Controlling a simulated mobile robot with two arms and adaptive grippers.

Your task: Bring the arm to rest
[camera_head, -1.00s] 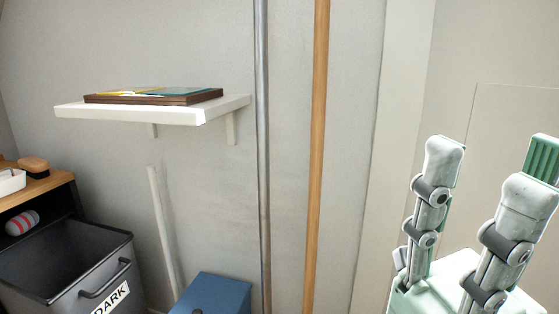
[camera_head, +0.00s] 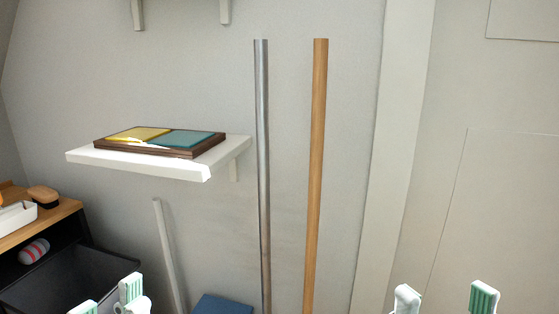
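My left gripper (camera_head: 107,298) shows at the bottom left edge. Its two white fingertips with green pads stand apart with nothing seen between them, in front of the dark bin. My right gripper (camera_head: 445,298) shows at the bottom right, its two fingertips pointing up and wide apart, with bare wall behind. Both arms and the lower parts of both grippers are below the picture. No drawer can be made out clearly.
A white wall shelf (camera_head: 90,157) holds a framed board (camera_head: 165,139). A metal pole (camera_head: 262,170) and a wooden pole (camera_head: 316,170) stand upright at the wall. A dark bin (camera_head: 95,262), a blue box (camera_head: 222,305) and a wooden counter (camera_head: 62,210) are lower left.

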